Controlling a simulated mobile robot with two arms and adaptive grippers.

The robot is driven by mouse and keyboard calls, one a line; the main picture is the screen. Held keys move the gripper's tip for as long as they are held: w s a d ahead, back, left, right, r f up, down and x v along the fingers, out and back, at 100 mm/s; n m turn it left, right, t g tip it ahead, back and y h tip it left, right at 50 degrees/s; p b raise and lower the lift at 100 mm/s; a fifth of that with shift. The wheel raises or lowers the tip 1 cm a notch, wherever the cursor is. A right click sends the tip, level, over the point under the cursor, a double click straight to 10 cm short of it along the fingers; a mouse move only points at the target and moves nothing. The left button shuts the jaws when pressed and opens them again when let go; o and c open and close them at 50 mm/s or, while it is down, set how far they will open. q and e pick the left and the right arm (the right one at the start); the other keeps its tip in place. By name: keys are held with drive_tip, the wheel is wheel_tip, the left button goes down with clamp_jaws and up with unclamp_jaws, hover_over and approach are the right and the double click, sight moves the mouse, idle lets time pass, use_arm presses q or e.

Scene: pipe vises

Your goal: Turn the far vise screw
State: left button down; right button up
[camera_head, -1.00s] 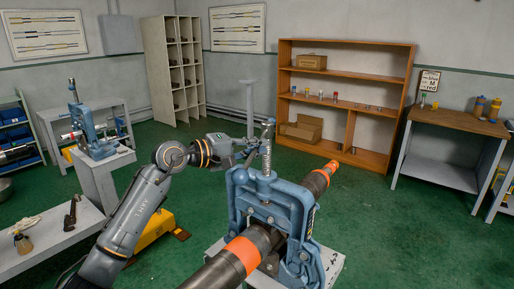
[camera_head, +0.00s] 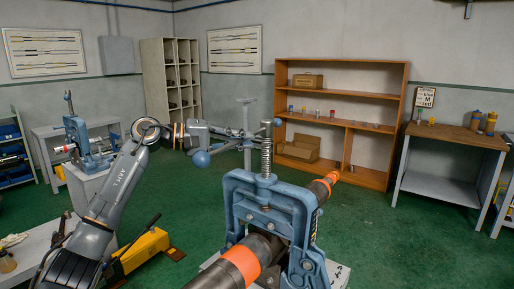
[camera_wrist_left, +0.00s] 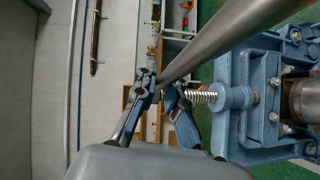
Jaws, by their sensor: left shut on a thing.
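A blue pipe vise (camera_head: 264,200) stands in the foreground, clamped over a dark pipe (camera_head: 210,268) with orange bands. Its upright threaded screw (camera_head: 266,157) rises from the top, and the screw also shows in the wrist view (camera_wrist_left: 202,97). A bar handle with blue ball ends (camera_head: 201,159) crosses the screw's top. My left gripper (camera_head: 240,134) comes in from the left at the handle. In the wrist view its fingers (camera_wrist_left: 163,92) are shut on the grey bar handle (camera_wrist_left: 215,40), beside the screw. The exact finger contact is partly hidden. My right gripper is not in view.
Another blue vise (camera_head: 85,145) stands on a pedestal at the left. A yellow tool (camera_head: 143,250) with a black lever is on the floor. A wooden shelf (camera_head: 340,62) and a workbench (camera_head: 455,140) stand behind. Green floor lies open between them.

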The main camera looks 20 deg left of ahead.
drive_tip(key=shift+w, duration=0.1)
use_arm(q)
drive_tip(key=c, duration=1.4)
unclamp_jaws()
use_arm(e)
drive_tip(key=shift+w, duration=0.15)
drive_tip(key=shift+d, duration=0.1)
use_arm(q)
drive_tip(key=v, duration=1.2)
drive_tip(key=shift+s, duration=0.1)
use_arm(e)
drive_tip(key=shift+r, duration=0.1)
